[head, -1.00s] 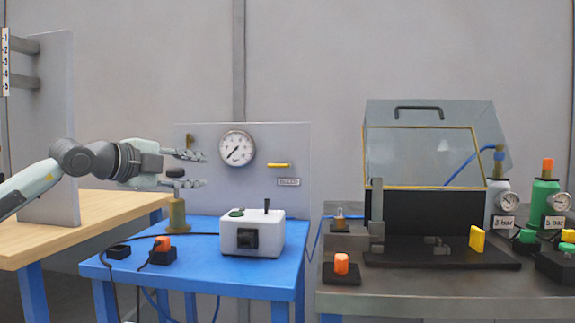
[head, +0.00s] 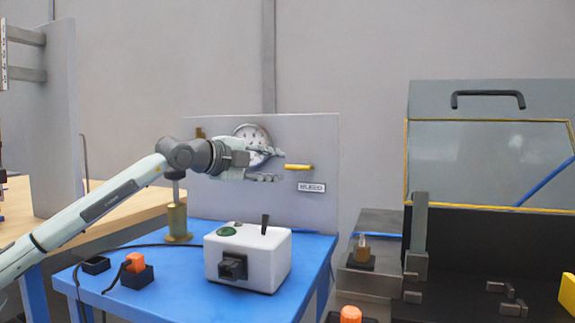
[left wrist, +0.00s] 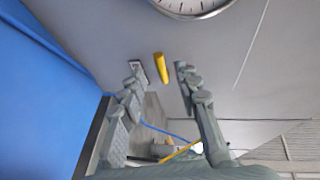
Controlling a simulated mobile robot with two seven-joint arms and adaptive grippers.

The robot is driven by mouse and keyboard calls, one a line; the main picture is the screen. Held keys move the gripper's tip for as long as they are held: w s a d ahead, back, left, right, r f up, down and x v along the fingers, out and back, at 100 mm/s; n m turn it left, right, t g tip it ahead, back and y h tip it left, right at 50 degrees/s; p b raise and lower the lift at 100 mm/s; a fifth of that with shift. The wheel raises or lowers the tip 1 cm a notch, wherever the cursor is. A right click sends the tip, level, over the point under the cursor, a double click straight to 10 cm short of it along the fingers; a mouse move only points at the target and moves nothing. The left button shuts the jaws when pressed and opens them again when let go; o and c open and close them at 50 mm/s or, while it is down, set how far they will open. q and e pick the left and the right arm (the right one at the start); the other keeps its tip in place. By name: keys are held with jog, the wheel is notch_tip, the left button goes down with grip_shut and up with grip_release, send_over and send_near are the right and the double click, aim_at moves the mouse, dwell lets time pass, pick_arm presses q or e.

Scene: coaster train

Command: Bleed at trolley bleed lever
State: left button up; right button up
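The yellow bleed lever (head: 299,167) sticks out sideways from the grey panel (head: 315,140) of the blue trolley, above a "BLEED" label (head: 311,187). My left gripper (head: 282,167) is open, with its fingertips just left of the lever in the head view. In the left wrist view the lever (left wrist: 160,67) shows beyond and between the two open fingers (left wrist: 159,74), and nothing is held. Whether a finger touches the lever cannot be told. The round gauge (head: 252,138) is partly hidden behind my gripper. My right gripper is not in view.
A white box (head: 248,260) with a black lever and green button stands on the blue trolley top (head: 190,291). A brass cylinder (head: 177,222) and an orange button (head: 135,263) are to its left. A bench with a clear-windowed guard (head: 490,160) stands at right.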

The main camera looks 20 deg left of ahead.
aim_at(290, 168)
pick_arm(q)
jog(key=shift+x, duration=2.1)
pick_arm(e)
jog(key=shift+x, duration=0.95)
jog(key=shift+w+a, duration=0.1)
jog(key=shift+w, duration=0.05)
pick_arm(q)
grip_shut()
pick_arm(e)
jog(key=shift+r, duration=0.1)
